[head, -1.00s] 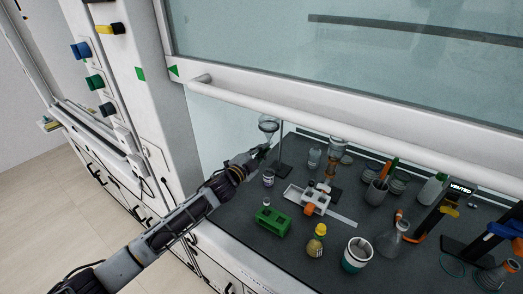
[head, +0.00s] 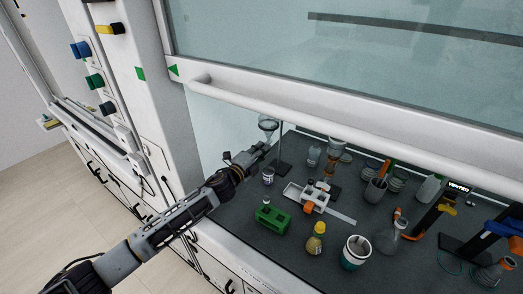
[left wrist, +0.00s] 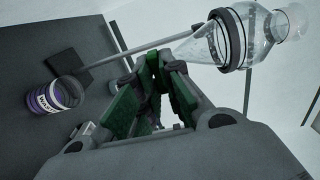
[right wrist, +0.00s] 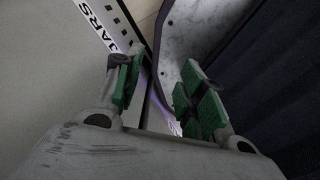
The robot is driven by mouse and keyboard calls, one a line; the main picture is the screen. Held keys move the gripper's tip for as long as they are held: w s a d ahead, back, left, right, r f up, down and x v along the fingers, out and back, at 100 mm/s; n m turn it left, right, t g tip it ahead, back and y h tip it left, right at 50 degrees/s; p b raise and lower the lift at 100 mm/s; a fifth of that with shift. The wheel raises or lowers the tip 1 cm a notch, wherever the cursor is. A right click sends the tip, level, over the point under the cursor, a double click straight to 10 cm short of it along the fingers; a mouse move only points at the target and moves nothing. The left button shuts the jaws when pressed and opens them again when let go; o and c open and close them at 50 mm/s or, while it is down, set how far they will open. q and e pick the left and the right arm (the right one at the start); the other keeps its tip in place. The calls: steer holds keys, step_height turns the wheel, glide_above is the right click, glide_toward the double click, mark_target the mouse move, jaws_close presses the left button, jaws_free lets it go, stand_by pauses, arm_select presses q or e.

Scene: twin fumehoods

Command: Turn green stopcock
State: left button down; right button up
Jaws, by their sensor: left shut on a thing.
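A clear glass funnel (head: 268,124) is held on a stand at the back left of the hood; its body shows at the upper right of the left wrist view (left wrist: 205,47). My left gripper (head: 264,148) is just below the funnel. In the left wrist view its green-padded fingertips (left wrist: 164,72) are close together beside the funnel's lower end, shut on a small part there. I cannot separate the green stopcock from the green pads; it is largely hidden between the fingers. My right gripper (right wrist: 158,88) is open and empty, near a white panel lettered "JARS".
A small purple-labelled jar (left wrist: 54,95) stands close to the left gripper. A green block (head: 272,219), a yellow-capped flask (head: 316,238) and a white tub (head: 356,252) stand nearer the front. The raised sash handle (head: 350,128) crosses above the bench.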

arm_select(q)
steer(key=shift+f, duration=0.1)
steer(key=c, duration=1.6)
jaws_free()
steer(key=shift+o, duration=0.2)
steer(key=shift+s+a, duration=0.1)
steer(key=shift+s, duration=0.05)
steer(key=v, duration=1.1)
steer(key=shift+s, duration=0.25)
steer(key=shift+a, duration=0.2)
steer(key=shift+n, duration=0.3)
